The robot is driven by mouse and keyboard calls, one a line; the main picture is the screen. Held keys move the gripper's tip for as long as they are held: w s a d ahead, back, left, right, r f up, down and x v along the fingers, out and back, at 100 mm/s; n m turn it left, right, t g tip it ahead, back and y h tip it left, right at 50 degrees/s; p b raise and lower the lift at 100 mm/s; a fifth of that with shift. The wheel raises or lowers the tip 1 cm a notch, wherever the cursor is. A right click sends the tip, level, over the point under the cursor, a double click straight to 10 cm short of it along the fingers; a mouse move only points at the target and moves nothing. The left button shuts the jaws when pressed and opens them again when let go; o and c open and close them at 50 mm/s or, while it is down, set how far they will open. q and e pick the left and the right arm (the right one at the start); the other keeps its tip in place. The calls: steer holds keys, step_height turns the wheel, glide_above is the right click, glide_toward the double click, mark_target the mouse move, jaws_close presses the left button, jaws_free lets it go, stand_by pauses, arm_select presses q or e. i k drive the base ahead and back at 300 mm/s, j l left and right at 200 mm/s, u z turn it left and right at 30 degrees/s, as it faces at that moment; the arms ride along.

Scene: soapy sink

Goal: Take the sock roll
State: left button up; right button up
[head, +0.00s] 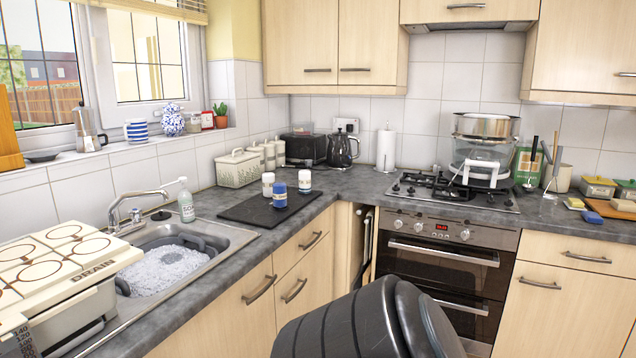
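I cannot make out with certainty which thing is the sock roll. Three small upright rolls or jars stand on the black mat (250,208) on the counter: a blue one with a pale band (279,195), a white one (267,184) behind it to the left, and another white one (304,181) to its right. They stand apart from any part of me. Neither my left nor my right gripper shows. A dark, ridged, rounded shape at the bottom centre looks like part of my own arm, and no fingertips show on it.
The sink (238,237) at left holds white suds (165,271), below a tap (128,213) and soap bottle (186,202). A hob (450,193) with stacked pots stands right. Counter around the mat is mostly clear.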

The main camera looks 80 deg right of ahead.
mark_target(304, 176)
steer(key=z, duration=2.55)
steer(key=u, duration=0.6)
steer(key=i+l+u, duration=0.25)
steer(key=l+u, duration=0.3)
steer(key=i+l+u, duration=0.1)
steer(key=l+u, duration=0.15)
steer(key=i+l+u, duration=0.15)
steer(key=l, duration=0.3)
steer(key=l+u, duration=0.2)
steer(key=l, duration=0.2)
steer(key=i+l, duration=0.1)
steer(key=l, duration=0.8)
steer(key=i+l+u, duration=0.15)
steer(key=l, duration=0.8)
